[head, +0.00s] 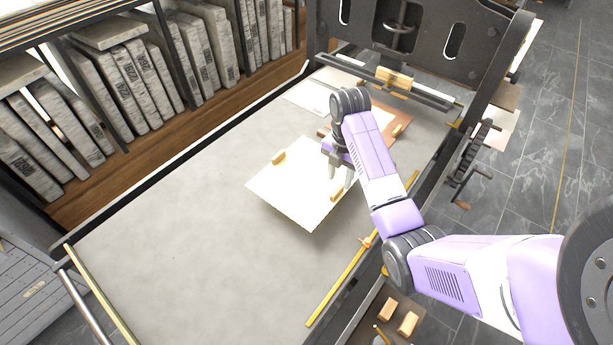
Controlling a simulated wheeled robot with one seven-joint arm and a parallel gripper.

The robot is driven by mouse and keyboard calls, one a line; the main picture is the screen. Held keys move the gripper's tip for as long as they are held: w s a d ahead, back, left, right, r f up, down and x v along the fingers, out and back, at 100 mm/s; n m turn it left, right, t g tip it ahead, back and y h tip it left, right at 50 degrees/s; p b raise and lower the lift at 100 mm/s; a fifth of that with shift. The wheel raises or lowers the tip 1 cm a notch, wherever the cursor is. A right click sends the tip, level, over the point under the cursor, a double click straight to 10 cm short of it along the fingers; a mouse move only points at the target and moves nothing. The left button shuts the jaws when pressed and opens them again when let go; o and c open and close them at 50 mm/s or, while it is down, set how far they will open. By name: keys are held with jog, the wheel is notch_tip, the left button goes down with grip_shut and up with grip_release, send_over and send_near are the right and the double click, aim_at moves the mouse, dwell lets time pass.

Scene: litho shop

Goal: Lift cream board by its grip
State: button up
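The cream board (293,192) is a pale square sheet on the grey press bed, turned like a diamond in the head view. It has two small wooden grips: one at its upper left edge (278,157) and one near its right edge (337,191). My gripper (340,177) points down over the board's right part, just above the right grip in the picture. Its two fingers stand apart, with a gap between them. I cannot tell whether they touch the grip. My gripper and arm hide the board's upper right edge.
Behind my gripper lie a copper-brown board (399,118) and a white sheet (309,96). The dark press frame (440,45) stands at the back. A brass rail (337,287) runs along the right side. The front left bed (180,260) is clear.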

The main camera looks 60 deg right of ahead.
aim_at(338, 190)
notch_tip(338, 190, down, 7)
jog(key=shift+w+d+r+p, duration=0.1)
jog(key=shift+d+r+p, duration=0.1)
jog(key=shift+p, duration=0.4)
jog(key=shift+c, duration=0.4)
grip_shut()
